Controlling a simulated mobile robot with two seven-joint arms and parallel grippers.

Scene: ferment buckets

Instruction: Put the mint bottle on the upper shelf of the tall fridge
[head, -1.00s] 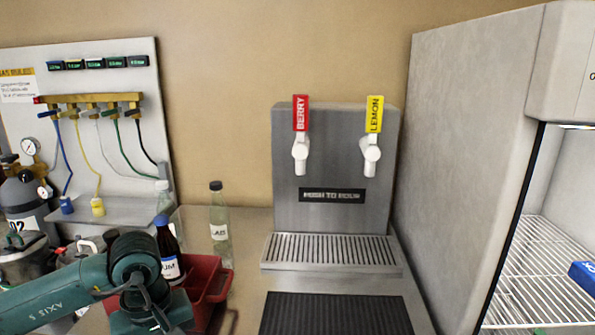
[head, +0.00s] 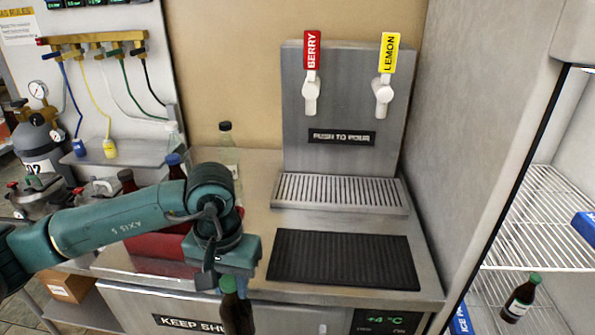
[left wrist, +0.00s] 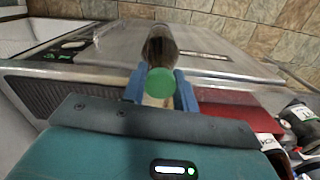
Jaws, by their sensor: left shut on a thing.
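My left gripper (head: 228,280) is shut on a dark brown bottle with a green cap (head: 238,312), held in front of the counter's front edge. In the left wrist view, the green cap (left wrist: 160,82) sits between the fingers. Its label is hidden, so I cannot read whether it says mint. The tall fridge (head: 480,130) stands at the right with its interior visible. Its upper wire shelf (head: 535,240) has a blue ice pack (head: 586,226) at the right edge. Another green-capped brown bottle (head: 519,299) leans tilted lower in the fridge. My right gripper is not in view.
A dispenser with berry and lemon taps (head: 345,110) stands on the counter behind a black mat (head: 343,260). A red crate (head: 160,246) with bottles is behind my left arm. Another blue ice pack (head: 460,320) is low in the fridge. The upper shelf's visible left part is bare.

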